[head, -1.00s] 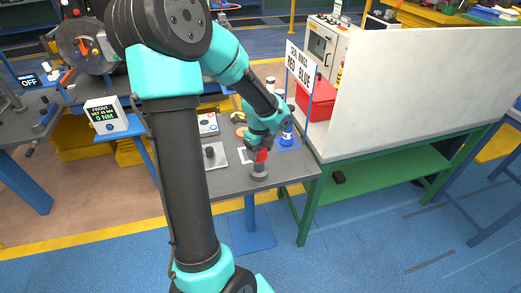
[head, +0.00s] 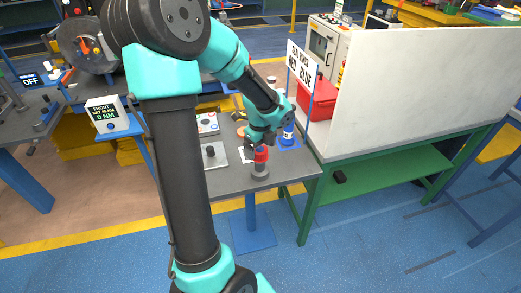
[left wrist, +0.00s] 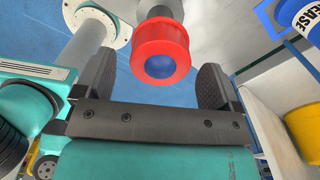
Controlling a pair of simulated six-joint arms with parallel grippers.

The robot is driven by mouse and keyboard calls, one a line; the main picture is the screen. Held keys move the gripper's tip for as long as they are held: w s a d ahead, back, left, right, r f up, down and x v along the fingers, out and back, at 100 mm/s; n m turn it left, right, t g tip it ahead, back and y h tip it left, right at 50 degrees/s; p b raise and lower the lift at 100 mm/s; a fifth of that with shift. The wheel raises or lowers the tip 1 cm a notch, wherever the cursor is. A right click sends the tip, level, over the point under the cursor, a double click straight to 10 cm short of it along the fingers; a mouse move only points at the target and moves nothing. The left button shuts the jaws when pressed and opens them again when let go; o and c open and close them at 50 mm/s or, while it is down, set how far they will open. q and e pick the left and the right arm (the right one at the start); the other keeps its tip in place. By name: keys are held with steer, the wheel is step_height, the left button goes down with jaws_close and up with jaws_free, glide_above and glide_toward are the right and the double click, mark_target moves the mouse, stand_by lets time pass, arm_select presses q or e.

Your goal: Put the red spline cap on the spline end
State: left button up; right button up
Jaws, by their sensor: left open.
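The red spline cap (head: 261,154) sits on top of the short grey upright spline end (head: 260,170) near the front right of the grey table. In the left wrist view the red cap (left wrist: 160,52) is a ring with a blue centre, with the dark grey spline end (left wrist: 160,9) beyond it. My left gripper (head: 256,140) is just above and behind the cap. In the left wrist view its two dark fingers (left wrist: 157,80) are open, one on each side of the cap with gaps visible. My right gripper is not in view.
A blue-and-white grease container (head: 287,135) stands behind and to the right of the cap, also in the left wrist view (left wrist: 300,14). A grey plate with a knob (head: 211,153) lies left. A red box (head: 318,101) and a sign (head: 300,66) stand beyond, beside a white panel (head: 420,90).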

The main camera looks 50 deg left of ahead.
mark_target(261, 150)
arm_select(q)
step_height(261, 150, up, 11)
stand_by(0.4)
stand_by(0.5)
